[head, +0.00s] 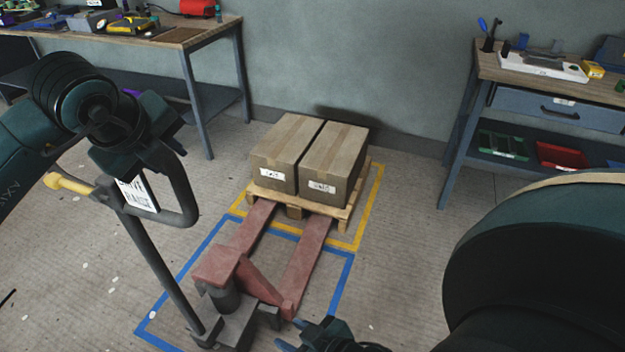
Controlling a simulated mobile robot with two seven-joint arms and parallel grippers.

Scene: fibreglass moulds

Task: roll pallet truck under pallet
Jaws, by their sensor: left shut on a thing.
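The red pallet truck (219,266) stands on the floor, its two forks pointing away toward the wooden pallet (339,212). The fork tips reach the pallet's near edge and their ends are hidden there; how deep they sit I cannot tell. Two cardboard boxes (334,160) stand side by side on the pallet. My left gripper (140,165) is shut on the truck's handle (184,190), at the upper end of its dark shaft; its fingers are mostly hidden. My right gripper (318,338) is at the bottom edge, partly cut off, and its opening cannot be made out.
Yellow tape (375,185) outlines the pallet's place, and blue tape (341,284) outlines the area around the truck. A workbench (215,32) with tools stands at the back left. Another bench (487,70) with a drawer stands right.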

